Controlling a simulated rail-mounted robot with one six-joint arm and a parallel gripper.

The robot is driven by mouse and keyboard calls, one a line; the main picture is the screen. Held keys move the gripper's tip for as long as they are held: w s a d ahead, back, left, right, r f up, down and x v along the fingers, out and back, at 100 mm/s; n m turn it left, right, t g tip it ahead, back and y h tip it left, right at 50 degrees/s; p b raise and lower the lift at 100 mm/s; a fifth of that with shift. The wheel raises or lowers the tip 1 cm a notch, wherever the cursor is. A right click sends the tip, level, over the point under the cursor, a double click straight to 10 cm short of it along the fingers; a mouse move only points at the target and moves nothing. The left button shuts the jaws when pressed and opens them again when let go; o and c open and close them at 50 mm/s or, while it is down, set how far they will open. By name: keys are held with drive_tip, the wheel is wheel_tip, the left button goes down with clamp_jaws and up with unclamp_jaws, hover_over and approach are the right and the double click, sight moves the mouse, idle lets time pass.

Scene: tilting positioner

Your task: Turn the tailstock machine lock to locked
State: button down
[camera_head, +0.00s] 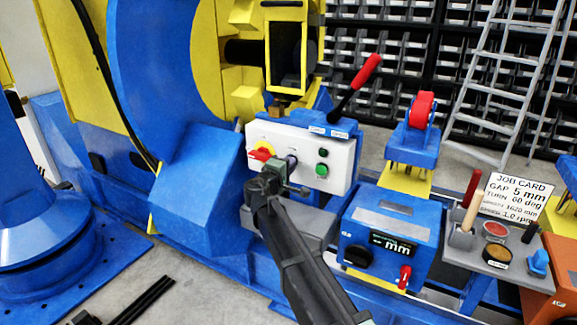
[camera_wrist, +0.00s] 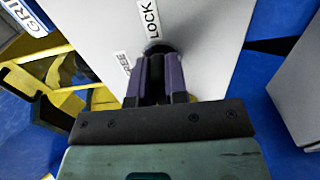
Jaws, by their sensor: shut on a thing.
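The machine lock knob is a small dark round selector (camera_wrist: 159,47) on a pale panel, seen in the wrist view. A label reading LOCK and a partly covered second label sit beside it. My gripper (camera_wrist: 160,68) is shut on the knob, and its fingers hide most of it, so its setting cannot be read.
A red-handled lever (camera_head: 355,85) rises above the panel. A blue box (camera_head: 390,225) with a display, a black knob and a red switch stands to the right. Beyond it are a grey tool tray (camera_head: 520,262) and a job card (camera_head: 516,198). A large blue-and-yellow positioner stands left.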

drive_tip(key=c, duration=1.1)
unclamp_jaws()
drive_tip(key=shift+c, duration=0.2)
drive_tip(key=v, duration=1)
drive_tip(key=shift+s+a, duration=0.2)
drive_tip(key=shift+s, duration=0.15)
